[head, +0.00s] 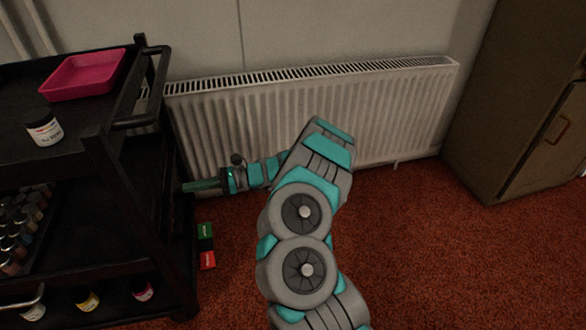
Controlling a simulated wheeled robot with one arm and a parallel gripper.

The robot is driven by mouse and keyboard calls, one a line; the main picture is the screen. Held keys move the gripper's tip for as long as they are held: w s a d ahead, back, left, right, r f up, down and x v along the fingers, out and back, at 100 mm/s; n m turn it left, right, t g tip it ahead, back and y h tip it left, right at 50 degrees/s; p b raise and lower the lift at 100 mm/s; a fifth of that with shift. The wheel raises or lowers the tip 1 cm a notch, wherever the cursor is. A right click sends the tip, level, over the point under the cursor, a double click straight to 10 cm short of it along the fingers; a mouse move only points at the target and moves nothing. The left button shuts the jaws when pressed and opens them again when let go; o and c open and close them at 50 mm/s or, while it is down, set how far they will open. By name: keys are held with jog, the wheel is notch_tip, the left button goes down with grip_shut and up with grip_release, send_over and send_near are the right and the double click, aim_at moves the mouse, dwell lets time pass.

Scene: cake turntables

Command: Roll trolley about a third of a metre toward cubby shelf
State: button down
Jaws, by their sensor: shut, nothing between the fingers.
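The trolley (88,112) is black with several tiers and fills the left side of the head view. Its push handle (154,98) is at its right end, near the radiator. My gripper (189,187) is shut and empty. It points left, its tips close to the trolley's right end below the handle. I cannot tell whether the tips touch the trolley. No cubby shelf is recognisable in this view.
A pink tray (84,75) and a jar (43,128) stand on the trolley's top; several bottles fill lower tiers. A white radiator (400,115) lines the wall. Small green and red boxes (207,260) lie beside the trolley. A brown cabinet (520,110) stands right. Red carpet is clear centre-right.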

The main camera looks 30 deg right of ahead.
jog(key=p+v, duration=0.2)
jog(key=v, duration=0.7)
